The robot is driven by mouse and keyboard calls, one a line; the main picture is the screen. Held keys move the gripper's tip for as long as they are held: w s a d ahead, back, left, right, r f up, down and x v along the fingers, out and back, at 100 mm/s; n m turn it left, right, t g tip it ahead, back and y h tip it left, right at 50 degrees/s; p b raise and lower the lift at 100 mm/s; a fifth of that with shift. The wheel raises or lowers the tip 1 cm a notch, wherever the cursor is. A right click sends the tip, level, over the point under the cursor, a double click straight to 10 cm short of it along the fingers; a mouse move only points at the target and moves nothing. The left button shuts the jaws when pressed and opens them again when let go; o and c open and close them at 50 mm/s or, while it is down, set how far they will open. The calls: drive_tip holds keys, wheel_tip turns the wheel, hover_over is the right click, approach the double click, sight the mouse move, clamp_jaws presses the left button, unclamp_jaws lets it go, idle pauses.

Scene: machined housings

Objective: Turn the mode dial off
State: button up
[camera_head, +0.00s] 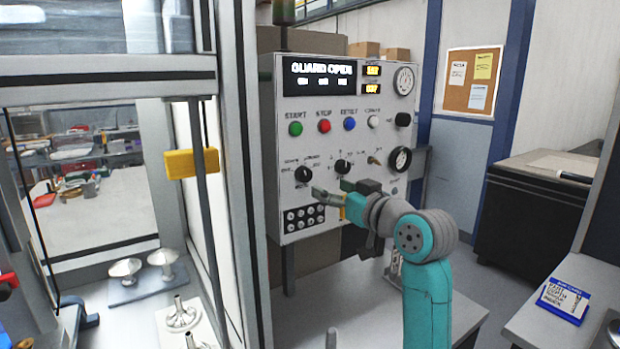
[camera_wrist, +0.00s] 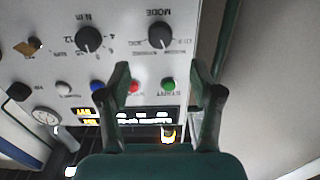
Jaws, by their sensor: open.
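The mode dial is a round black knob (camera_head: 303,174) at the lower left of the grey control panel (camera_head: 330,220) in the head view. In the wrist view, which is upside down, the mode dial (camera_wrist: 161,35) sits at top centre under the lettering MODE. The small text around it is too blurred to read its setting. My gripper (camera_head: 333,189) is in front of the panel, to the right of and slightly below the dial. In the wrist view my gripper (camera_wrist: 158,76) is open and empty, its fingertips apart from the dial.
A second black dial (camera_wrist: 90,39) is beside the mode dial. Green (camera_head: 295,128), red (camera_head: 324,126), blue and white buttons form a row above. Black sockets (camera_head: 304,219) sit below. A glass-sided enclosure with a grey post (camera_head: 250,180) stands left of the panel.

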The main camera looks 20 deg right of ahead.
sight(306, 177)
drive_tip(key=x, duration=1)
drive_tip(key=shift+f, duration=0.1)
drive_tip(key=shift+s, duration=0.1)
drive_tip(key=c, duration=1.1)
